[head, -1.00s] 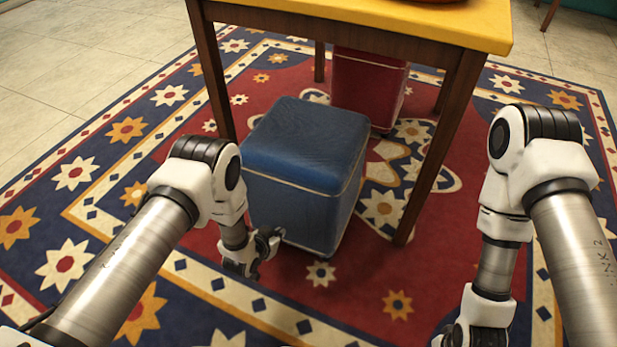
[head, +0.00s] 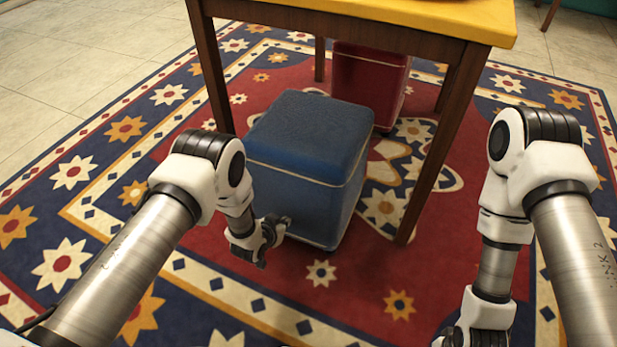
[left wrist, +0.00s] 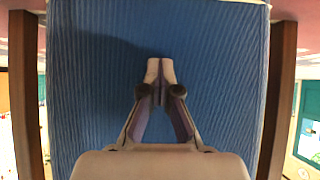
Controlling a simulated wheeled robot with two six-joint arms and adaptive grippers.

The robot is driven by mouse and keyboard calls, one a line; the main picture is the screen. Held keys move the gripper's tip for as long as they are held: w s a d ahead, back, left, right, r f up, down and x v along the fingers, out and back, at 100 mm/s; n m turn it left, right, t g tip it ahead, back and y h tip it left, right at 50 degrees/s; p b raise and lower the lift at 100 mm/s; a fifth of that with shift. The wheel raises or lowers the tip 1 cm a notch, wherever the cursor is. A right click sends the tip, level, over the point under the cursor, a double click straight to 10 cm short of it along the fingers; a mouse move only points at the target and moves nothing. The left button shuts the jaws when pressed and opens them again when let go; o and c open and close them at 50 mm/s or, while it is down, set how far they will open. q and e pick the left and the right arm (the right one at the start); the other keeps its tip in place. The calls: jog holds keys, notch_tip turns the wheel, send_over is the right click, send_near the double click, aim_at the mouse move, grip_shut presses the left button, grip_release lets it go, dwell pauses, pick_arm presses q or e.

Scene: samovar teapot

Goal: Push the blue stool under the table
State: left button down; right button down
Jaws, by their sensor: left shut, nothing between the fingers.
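The blue stool (head: 305,140) is a box-shaped padded seat. It stands upright on the rug at the near side of the table (head: 390,15), between two dark wooden legs, with its near part outside the table's edge. My left gripper (head: 280,226) is low against the stool's near side face. In the left wrist view the stool's ribbed blue side (left wrist: 90,85) fills most of the picture, and my left fingertips (left wrist: 160,68) are together in front of it, with nothing between them. Contact looks likely but is not certain. My right arm is at the right; its fingers are out of view.
A red stool (head: 360,85) stands further back under the table. The near right table leg (head: 440,150) is close to the blue stool's right side, and the left leg (head: 211,75) is at its left. The patterned rug (head: 330,310) in front is clear.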

pick_arm(q)
jog(key=shift+w+d+r+b, duration=0.1)
jog(key=shift+w+d+b, duration=0.15)
jog(key=shift+w, duration=0.35)
jog(key=shift+w+d+b, duration=0.15)
jog(key=shift+w+b, duration=0.05)
jog(key=shift+w, duration=0.4)
jog(key=shift+w+d+b, duration=0.35)
jog(key=shift+w+b, duration=0.3)
jog(key=shift+w, duration=0.25)
jog(key=shift+w+d+b, duration=0.3)
jog(key=shift+w+b, duration=0.3)
jog(key=shift+w, duration=0.35)
jog(key=shift+w+d+b, duration=0.35)
jog(key=shift+w+b, duration=0.3)
jog(key=shift+w, duration=0.25)
